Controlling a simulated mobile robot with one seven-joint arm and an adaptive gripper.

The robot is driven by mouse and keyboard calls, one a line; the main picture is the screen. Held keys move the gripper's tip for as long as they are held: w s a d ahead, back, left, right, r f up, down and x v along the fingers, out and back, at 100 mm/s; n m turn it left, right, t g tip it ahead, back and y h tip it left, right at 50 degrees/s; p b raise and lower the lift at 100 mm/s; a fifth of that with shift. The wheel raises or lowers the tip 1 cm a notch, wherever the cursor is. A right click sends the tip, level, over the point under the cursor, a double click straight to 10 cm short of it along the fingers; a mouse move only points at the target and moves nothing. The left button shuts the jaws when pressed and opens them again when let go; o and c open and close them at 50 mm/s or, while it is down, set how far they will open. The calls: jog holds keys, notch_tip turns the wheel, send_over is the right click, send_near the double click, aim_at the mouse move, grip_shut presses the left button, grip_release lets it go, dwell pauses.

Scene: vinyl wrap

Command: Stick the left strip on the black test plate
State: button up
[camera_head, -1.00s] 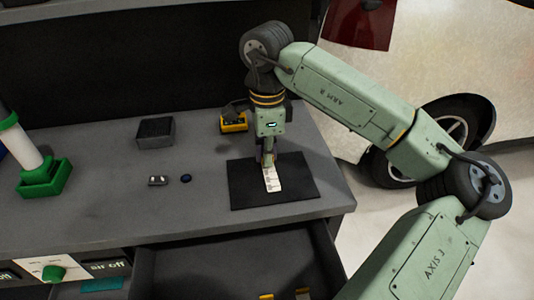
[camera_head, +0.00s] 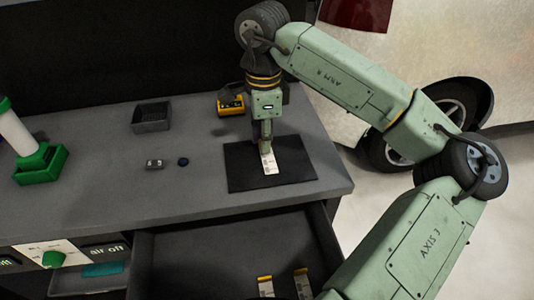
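The black test plate (camera_head: 245,178) lies flat on the grey bench near its right end. A white strip with dark marks (camera_head: 269,163) is over the middle of the plate, its upper end at my gripper (camera_head: 265,146). I cannot tell whether the strip lies flat on the plate or is still held. The fingers are small and the strip's top is partly hidden by them, so their opening is unclear. Two more strips with yellow ends, a left one (camera_head: 265,287) and a right one (camera_head: 302,284), lie in the open drawer below.
A dark open box (camera_head: 152,117), a small grey item (camera_head: 154,164) and a dark round piece (camera_head: 183,162) sit left of the plate. A yellow device (camera_head: 231,106) stands behind it. A white cylinder in a green holder (camera_head: 40,165) is at far left. The drawer (camera_head: 210,255) is open.

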jog(key=shift+o, duration=0.5)
jog(key=shift+r, duration=0.15)
notch_tip(320, 180, up, 12)
dwell(0.7)
